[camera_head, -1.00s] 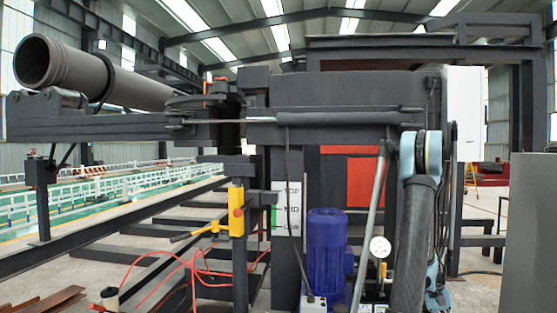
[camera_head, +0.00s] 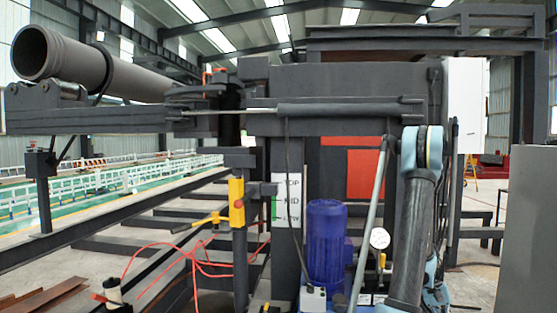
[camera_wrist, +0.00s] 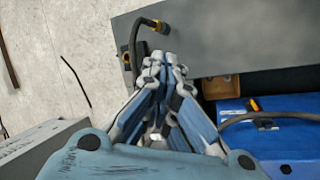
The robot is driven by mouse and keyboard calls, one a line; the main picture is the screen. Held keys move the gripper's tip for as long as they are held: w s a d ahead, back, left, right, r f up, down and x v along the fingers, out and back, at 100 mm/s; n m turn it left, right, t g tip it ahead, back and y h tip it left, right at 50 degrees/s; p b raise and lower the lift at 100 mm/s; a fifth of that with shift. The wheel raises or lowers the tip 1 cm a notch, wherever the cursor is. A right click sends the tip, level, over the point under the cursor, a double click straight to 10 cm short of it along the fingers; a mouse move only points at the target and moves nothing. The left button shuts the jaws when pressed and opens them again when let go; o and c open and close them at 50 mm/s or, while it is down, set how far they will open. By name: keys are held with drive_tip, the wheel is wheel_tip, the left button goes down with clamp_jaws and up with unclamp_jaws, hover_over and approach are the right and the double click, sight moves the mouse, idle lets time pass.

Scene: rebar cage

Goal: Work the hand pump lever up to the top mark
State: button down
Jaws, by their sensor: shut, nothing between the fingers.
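In the head view a long grey rod (camera_head: 370,222), which looks like the pump lever, leans with its dark top end to the right, left of my arm. Its foot is hidden low in the picture. A white mark plate (camera_head: 286,200) with TOP, MID and a partly covered lowest mark stands to its left, beside a blue motor (camera_head: 327,240). My gripper (camera_wrist: 160,58) is shut and empty in the wrist view, its fingertips over the edge of a grey plate. I cannot make out the gripper in the head view.
A round gauge (camera_head: 380,238) sits right of the rod. In the wrist view a black hose (camera_wrist: 140,35) with a brass fitting lies just beyond the fingertips, and a blue box (camera_wrist: 285,145) with a cable is at right. A grey cabinet (camera_head: 525,230) stands at far right.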

drive_tip(key=shift+s+f, duration=0.1)
drive_tip(key=shift+f, duration=0.75)
drive_tip(key=shift+f, duration=0.65)
drive_tip(key=shift+f, duration=0.5)
drive_tip(key=d+v, duration=0.2)
drive_tip(key=v, duration=0.8)
drive_tip(key=d+r+v, duration=0.1)
drive_tip(key=d+v, duration=0.1)
drive_tip(key=v, duration=0.9)
drive_tip(key=shift+d+r, duration=0.2)
drive_tip(key=shift+d, duration=0.3)
drive_tip(key=shift+s+f, duration=0.15)
drive_tip(key=shift+f, duration=0.05)
idle(0.9)
drive_tip(key=shift+s+f, duration=0.3)
drive_tip(key=shift+f, duration=0.1)
